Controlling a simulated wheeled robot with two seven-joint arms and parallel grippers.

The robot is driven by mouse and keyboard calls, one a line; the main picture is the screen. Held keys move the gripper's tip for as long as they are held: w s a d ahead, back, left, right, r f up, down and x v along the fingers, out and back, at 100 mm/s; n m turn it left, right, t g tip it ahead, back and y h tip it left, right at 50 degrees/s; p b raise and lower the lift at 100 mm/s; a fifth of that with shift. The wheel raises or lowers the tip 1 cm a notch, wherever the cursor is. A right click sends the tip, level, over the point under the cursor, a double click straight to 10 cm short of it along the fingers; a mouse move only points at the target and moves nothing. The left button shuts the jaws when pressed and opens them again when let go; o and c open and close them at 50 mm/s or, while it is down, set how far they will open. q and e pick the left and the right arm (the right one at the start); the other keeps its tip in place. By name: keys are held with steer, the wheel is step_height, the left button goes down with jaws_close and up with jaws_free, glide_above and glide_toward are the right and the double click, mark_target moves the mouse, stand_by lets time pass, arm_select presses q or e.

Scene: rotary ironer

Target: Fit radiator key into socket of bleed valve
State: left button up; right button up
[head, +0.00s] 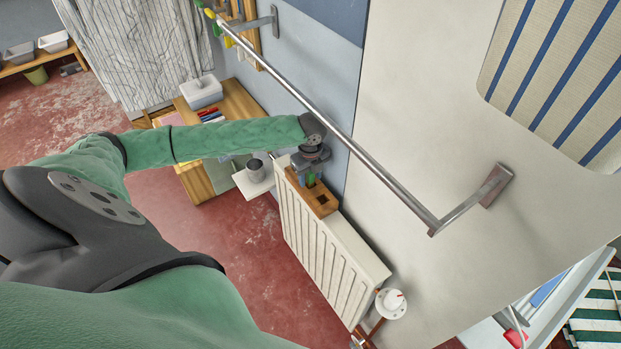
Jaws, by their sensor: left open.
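My left gripper (309,176) is open and points down over a wooden block (323,203) on top of the white radiator (328,245). The block has dark square holes. Something green and blue shows between and beside the gripper's fingers at the block. I cannot tell whether it is the radiator key, and the gripper hides part of it. A white round fitting (391,303) with a red mark sits at the radiator's near end. I cannot make out the bleed valve or its socket. My right gripper is out of view.
A metal rail (340,128) runs along the wall, above and to the right of the gripper. A small white shelf with a grey cup (255,170) is left of the radiator. A wooden table (237,100) with a white tub stands behind. Red floor is open below.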

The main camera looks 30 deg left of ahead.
arm_select(q)
steer(key=shift+f, duration=0.25)
jaws_close()
steer(key=shift+r, duration=0.1)
